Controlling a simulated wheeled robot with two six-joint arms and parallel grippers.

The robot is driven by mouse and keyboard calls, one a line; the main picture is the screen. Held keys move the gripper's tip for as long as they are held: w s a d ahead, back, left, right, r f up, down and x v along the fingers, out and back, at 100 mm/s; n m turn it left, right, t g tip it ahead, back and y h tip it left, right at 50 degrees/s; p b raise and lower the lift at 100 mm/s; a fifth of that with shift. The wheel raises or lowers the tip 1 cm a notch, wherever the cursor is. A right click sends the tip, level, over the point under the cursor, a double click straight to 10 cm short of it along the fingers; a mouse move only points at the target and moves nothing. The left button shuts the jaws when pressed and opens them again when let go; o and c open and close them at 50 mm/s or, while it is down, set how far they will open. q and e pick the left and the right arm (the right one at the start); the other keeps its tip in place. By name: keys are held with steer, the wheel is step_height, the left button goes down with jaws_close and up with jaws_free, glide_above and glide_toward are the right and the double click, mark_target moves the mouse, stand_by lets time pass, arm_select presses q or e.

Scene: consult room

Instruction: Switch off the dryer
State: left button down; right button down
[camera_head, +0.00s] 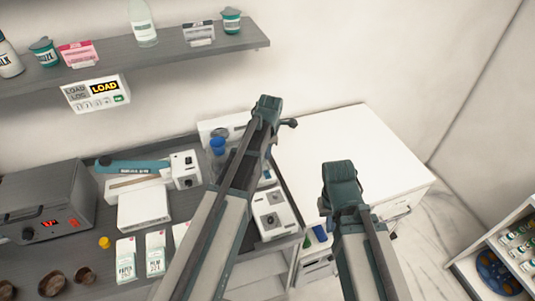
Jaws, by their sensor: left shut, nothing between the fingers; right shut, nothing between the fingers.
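A dark grey box (45,205) with a red digit display and a small red switch stands at the far left of the grey worktop; it looks like the dryer. Its display is lit red. My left gripper (266,108) is over the back of the worktop, well to the right of the box, touching nothing that I can make out. My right gripper (341,178) is over the white cabinet top, farther right. Both appear shut and empty; their fingertips are hard to make out.
A white box (144,208), a small white device (186,169) and labelled packets (156,254) lie right of the grey box. Another white device (275,213) sits beside my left arm. A wall shelf (180,48) hangs above. The white cabinet top (335,140) is mostly clear.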

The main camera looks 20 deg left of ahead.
mark_target(266, 172)
arm_select(q)
steer(key=f+b, duration=0.6)
steer(key=w+f+b, duration=0.1)
steer(key=f+b, duration=0.1)
steer(key=f, duration=0.2)
steer(key=shift+a+b, duration=0.35)
steer(key=shift+b, duration=0.05)
